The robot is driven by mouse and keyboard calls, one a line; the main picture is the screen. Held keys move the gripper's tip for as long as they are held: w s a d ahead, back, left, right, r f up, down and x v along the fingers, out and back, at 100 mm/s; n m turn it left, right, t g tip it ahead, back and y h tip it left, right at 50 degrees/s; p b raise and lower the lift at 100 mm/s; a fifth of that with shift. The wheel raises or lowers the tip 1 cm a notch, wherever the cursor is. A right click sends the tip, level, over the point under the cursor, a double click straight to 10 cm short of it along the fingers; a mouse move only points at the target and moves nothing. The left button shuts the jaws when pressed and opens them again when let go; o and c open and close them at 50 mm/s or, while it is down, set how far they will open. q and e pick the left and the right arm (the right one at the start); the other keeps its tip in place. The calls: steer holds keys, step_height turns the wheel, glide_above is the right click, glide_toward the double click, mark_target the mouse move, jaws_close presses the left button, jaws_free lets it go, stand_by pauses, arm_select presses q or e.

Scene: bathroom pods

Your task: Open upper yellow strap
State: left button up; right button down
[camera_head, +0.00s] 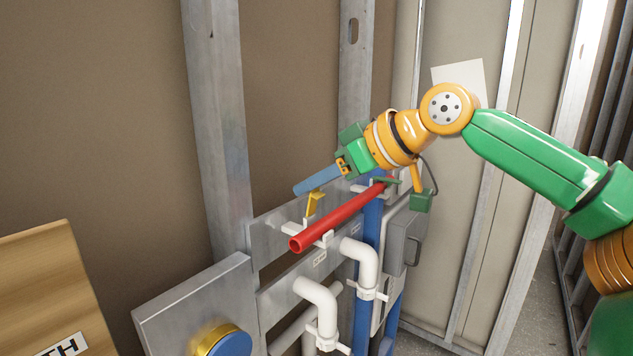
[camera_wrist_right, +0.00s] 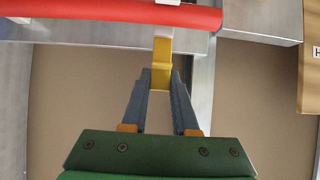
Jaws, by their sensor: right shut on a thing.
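The yellow strap (camera_head: 314,204) shows just left of the red pipe (camera_head: 340,217), above a white bracket on the upper metal plate. In the right wrist view the yellow strap (camera_wrist_right: 162,52) runs down from the red pipe (camera_wrist_right: 110,11) to between my fingers. My right gripper (camera_head: 299,189) has its grey-blue fingers pinched on the strap's free end. The wrist view shows the right gripper's tips (camera_wrist_right: 161,80) on both sides of the strap. The fingers hide part of that end. My left gripper is not in view.
White elbow pipes (camera_head: 360,261) stick out below the red pipe. A blue vertical pipe (camera_head: 370,232) and a grey box (camera_head: 402,242) stand to the right. Metal studs (camera_head: 220,130) frame the wall. A wooden board (camera_head: 45,290) is at lower left.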

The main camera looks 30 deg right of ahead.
steer(key=shift+f, duration=0.2)
steer(key=c, duration=0.7)
jaws_free()
steer(key=shift+r, duration=0.1)
steer(key=v, duration=0.7)
steer(key=shift+w, duration=0.1)
